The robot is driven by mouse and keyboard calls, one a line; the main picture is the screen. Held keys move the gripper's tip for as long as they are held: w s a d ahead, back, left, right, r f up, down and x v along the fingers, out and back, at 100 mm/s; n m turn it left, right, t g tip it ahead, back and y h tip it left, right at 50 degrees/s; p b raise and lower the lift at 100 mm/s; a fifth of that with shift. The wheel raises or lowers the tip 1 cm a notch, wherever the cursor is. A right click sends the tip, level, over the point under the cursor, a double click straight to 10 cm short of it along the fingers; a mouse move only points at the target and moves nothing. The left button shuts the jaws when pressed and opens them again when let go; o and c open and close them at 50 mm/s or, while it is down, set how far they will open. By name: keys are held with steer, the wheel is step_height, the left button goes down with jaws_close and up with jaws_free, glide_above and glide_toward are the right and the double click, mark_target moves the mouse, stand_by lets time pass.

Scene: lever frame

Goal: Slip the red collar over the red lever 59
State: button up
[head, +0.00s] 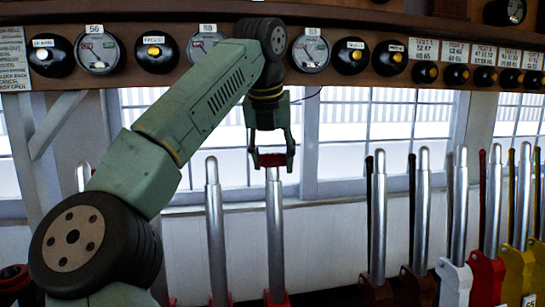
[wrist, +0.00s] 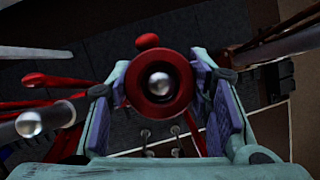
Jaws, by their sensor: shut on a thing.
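My gripper (head: 272,160) is shut on the red collar (head: 271,159), at the top of a silver lever (head: 275,235) with a red foot. In the wrist view the collar (wrist: 137,88) is a red ring between the two fingers. The lever's round silver tip (wrist: 159,84) shows inside its dark hole, close to centred. The collar appears to sit around the very top of the lever; how far down it is cannot be told exactly. The lever's bare shaft shows below it. The lever stands upright. No number is readable on it.
Another silver lever (head: 215,235) stands close on the left; its tip (wrist: 29,124) also shows in the wrist view. Several more levers stand to the right, beyond a gap. A wooden shelf with dials (head: 311,52) runs above, behind my arm.

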steer(key=shift+s+f+b, duration=0.1)
steer(key=shift+f+b, duration=0.4)
steer(key=shift+f, duration=0.2)
steer(key=shift+f, duration=0.1)
steer(key=o, duration=1.1)
steer(key=shift+o, duration=0.2)
steer(key=shift+o, duration=0.9)
